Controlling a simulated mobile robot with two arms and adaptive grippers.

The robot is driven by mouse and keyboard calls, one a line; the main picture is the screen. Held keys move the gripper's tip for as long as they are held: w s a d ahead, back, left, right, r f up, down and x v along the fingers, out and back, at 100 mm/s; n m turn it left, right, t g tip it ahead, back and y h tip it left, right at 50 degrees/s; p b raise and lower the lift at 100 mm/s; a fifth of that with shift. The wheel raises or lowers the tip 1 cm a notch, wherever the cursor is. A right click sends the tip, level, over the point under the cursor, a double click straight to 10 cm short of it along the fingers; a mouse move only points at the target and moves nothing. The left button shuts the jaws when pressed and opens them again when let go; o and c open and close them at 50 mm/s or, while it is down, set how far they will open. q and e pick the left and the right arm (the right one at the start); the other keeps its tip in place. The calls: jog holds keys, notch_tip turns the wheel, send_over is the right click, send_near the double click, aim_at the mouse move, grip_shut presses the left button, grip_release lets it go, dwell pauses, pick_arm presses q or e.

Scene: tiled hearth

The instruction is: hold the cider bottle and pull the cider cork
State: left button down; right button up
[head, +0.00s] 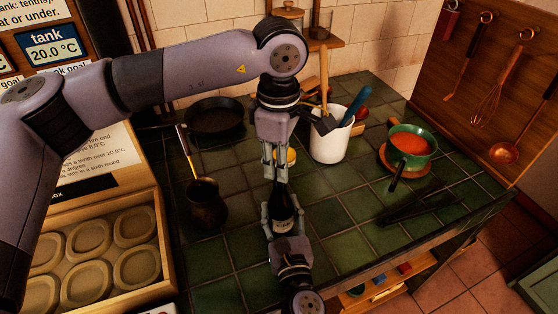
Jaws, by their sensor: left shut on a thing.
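The dark cider bottle (282,212) with a pale label stands upright near the front of the green tiled top. My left gripper (276,176) points down from above, its fingertips closed at the top of the bottle's neck. The cider cork is hidden between those fingertips. Whether it is still in the neck cannot be seen. My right gripper (281,216) reaches up from the bottom of the view. Its fingers lie along both sides of the bottle's body and appear shut on it.
A white crock (329,143) of utensils stands right behind the bottle, with a yellow-topped item (286,157) close by. A copper pot (207,204) and dark pan (214,115) are left. A green pot (410,146) of orange soup stands right.

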pick_arm(q)
jog(key=shift+r, duration=0.4)
dwell(0.5)
jog(key=shift+r, duration=1.1)
notch_tip(320, 180, up, 6)
jog(key=shift+r, duration=0.2)
jog(key=shift+a, duration=0.1)
notch_tip(320, 180, up, 9)
dwell(1.1)
dwell(0.3)
pick_arm(e)
jog(key=o, duration=1.6)
jog(key=shift+o, duration=0.2)
